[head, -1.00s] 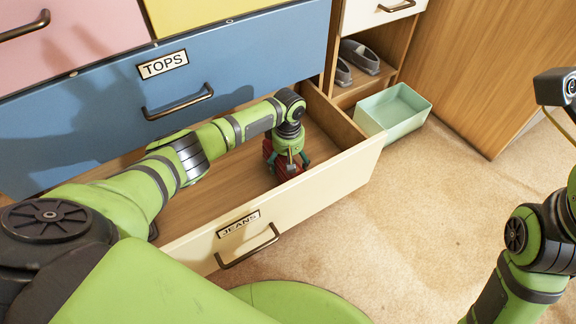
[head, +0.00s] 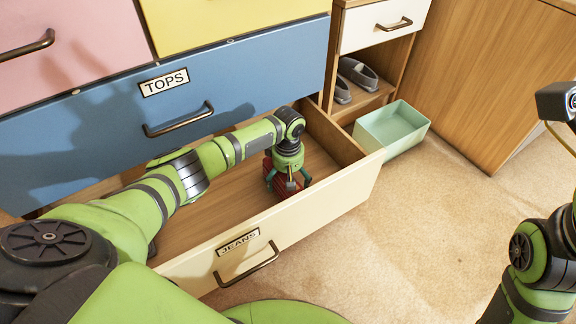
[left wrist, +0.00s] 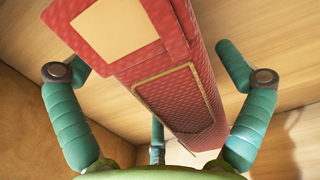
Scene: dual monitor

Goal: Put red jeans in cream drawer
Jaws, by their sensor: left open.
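The red jeans (head: 283,188), a folded bundle with a tan patch, lie inside the open cream drawer (head: 330,205) labelled JEANS. They also show in the left wrist view (left wrist: 165,75), resting over the drawer's wooden floor. My left gripper (head: 287,182) reaches down into the drawer right at the jeans. Its teal fingers (left wrist: 155,110) are spread apart on both sides of the jeans, with gaps showing at the fingertips.
The blue TOPS drawer (head: 100,125) is shut above the open drawer. A mint-green box (head: 408,140) stands on the carpet to the right, below a shelf with grey shoes (head: 357,75). The carpet (head: 420,230) at front right is clear.

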